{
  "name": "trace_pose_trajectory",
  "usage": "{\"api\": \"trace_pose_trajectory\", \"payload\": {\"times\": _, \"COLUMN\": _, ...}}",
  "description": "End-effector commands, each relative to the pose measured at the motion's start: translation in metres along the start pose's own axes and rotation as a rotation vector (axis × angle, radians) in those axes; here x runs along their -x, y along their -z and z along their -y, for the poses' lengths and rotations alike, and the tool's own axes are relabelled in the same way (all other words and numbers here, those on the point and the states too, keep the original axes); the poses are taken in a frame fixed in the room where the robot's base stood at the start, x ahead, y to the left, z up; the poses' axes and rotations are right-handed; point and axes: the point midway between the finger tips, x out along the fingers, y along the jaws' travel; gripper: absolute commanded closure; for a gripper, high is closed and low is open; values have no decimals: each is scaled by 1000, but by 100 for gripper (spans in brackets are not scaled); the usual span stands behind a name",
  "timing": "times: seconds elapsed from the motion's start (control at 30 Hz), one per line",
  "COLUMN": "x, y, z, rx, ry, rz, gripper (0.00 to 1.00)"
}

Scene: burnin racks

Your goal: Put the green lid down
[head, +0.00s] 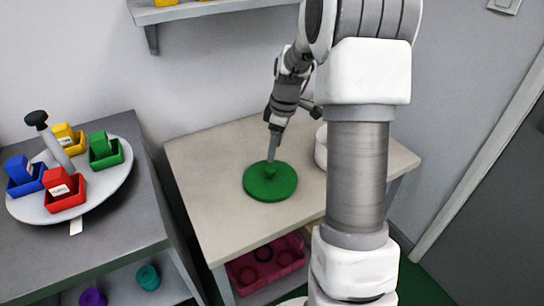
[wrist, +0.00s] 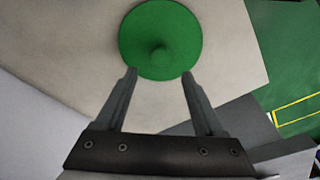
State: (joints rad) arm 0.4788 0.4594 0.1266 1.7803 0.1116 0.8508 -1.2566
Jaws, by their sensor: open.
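The green lid (head: 258,187) is a round disc with a small knob on top. It lies flat on the beige table (head: 211,174), left of the table's middle. It also shows in the wrist view (wrist: 150,28), with its knob near the lower part of the disc. My gripper (head: 274,158) is over the lid, fingers pointing down, close to the knob. In the wrist view my gripper (wrist: 160,72) has its two fingers wide apart with nothing between the tips. Whether a finger touches the lid I cannot tell.
A white round container (head: 321,148) stands on the table behind my arm, partly hidden. At left, a grey table (head: 130,205) bears a white turntable (head: 110,186) with coloured blocks in trays. A pink crate (head: 240,262) sits on the shelf below. The table's front is clear.

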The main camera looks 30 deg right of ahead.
Motion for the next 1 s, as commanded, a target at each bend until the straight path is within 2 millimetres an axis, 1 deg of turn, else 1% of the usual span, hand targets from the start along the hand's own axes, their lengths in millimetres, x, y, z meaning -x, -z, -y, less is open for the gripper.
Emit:
{"api": "trace_pose_trajectory", "payload": {"times": 0.03, "x": 11, "y": 0, "z": 0, "rx": 0, "ry": -2, "rz": -1, "gripper": 30}}
{"api": "trace_pose_trajectory", "payload": {"times": 0.1, "x": 19, "y": 0, "z": -1, "rx": 1, "ry": -2, "rz": -1, "gripper": 30}}
{"api": "trace_pose_trajectory", "payload": {"times": 0.23, "x": 28, "y": 0, "z": 0, "rx": 1, "ry": -1, "rz": 0, "gripper": 30}}
{"api": "trace_pose_trajectory", "payload": {"times": 0.77, "x": 30, "y": 0, "z": 0, "rx": 1, "ry": 0, "rz": 0, "gripper": 30}}
{"api": "trace_pose_trajectory", "payload": {"times": 0.83, "x": 34, "y": 2, "z": 2, "rx": -3, "ry": -3, "rz": 1, "gripper": 30}}
{"api": "trace_pose_trajectory", "payload": {"times": 0.87, "x": 37, "y": 2, "z": 4, "rx": -7, "ry": -6, "rz": 1, "gripper": 30}}
{"api": "trace_pose_trajectory", "payload": {"times": 0.93, "x": 50, "y": 6, "z": 11, "rx": -23, "ry": -18, "rz": 3, "gripper": 30}}
{"api": "trace_pose_trajectory", "payload": {"times": 0.97, "x": 57, "y": 9, "z": 15, "rx": -33, "ry": -26, "rz": 3, "gripper": 30}}
{"api": "trace_pose_trajectory", "payload": {"times": 1.0, "x": 69, "y": 12, "z": 22, "rx": -50, "ry": -37, "rz": 5, "gripper": 30}}
